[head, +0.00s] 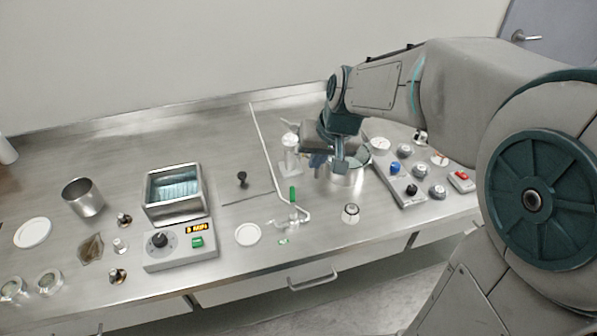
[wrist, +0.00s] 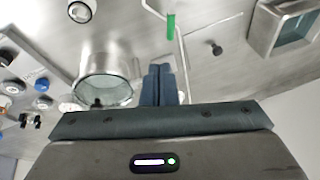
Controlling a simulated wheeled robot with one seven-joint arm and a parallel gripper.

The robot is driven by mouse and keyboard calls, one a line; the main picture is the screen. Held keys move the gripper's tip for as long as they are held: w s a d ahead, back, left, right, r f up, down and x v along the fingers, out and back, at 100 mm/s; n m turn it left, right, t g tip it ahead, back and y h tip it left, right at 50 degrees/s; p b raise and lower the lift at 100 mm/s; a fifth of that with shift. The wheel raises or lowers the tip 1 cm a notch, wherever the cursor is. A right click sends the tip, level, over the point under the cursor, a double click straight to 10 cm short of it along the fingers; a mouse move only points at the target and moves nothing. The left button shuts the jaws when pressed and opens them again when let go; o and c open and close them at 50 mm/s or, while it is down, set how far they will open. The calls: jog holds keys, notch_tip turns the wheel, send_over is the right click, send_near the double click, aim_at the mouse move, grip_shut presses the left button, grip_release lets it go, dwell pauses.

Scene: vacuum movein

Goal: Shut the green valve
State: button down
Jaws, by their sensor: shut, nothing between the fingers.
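The green valve (head: 292,194) is a small upright green handle on thin white tubing near the front middle of the steel bench. It also shows as a green bar (wrist: 171,26) at the top of the wrist view. My gripper (head: 339,163) is above the bench, behind and to the right of the valve, near a metal pot. In the wrist view my gripper's fingers (wrist: 158,84) are together with nothing between them, apart from the valve. The valve's base is small and hard to make out.
A metal pot (head: 346,180) with liquid stands beside my gripper. A panel with several knobs (head: 411,189) is at right. A water bath (head: 174,193) with a control box stands left of the valve. A white lid (head: 248,234) and a small jar (head: 350,213) lie near the front edge.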

send_near(293, 201)
jog(key=w+f, duration=0.5)
jog(key=shift+s+a+f+p, duration=0.1)
jog(key=shift+a+f+p, duration=0.35)
jog(key=shift+f+p, duration=0.15)
jog(key=shift+f, duration=0.1)
